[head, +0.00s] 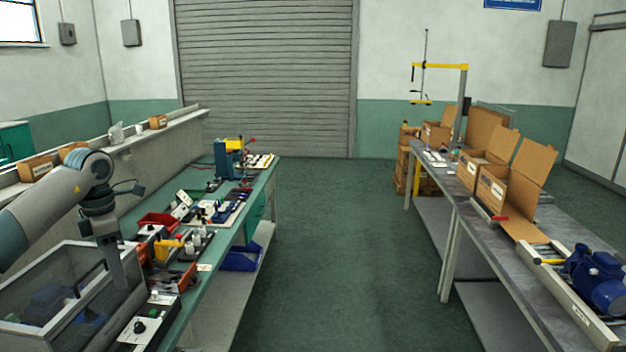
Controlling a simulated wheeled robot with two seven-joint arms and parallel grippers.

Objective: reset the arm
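My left arm (55,205) comes in from the left edge, grey with a dark wrist. My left gripper (121,280) points down over the near end of the left bench, in front of or beside a clear-walled box (28,328). I cannot tell whether its fingers are apart or together, and I see nothing clearly held in it. My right arm and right gripper are not in view.
The left bench (262,184) carries a red tray (158,221), a blue and yellow device (229,155) and several small parts. The right bench (487,238) holds open cardboard boxes (491,190) and a blue motor (597,282). The green floor (335,255) between them is clear.

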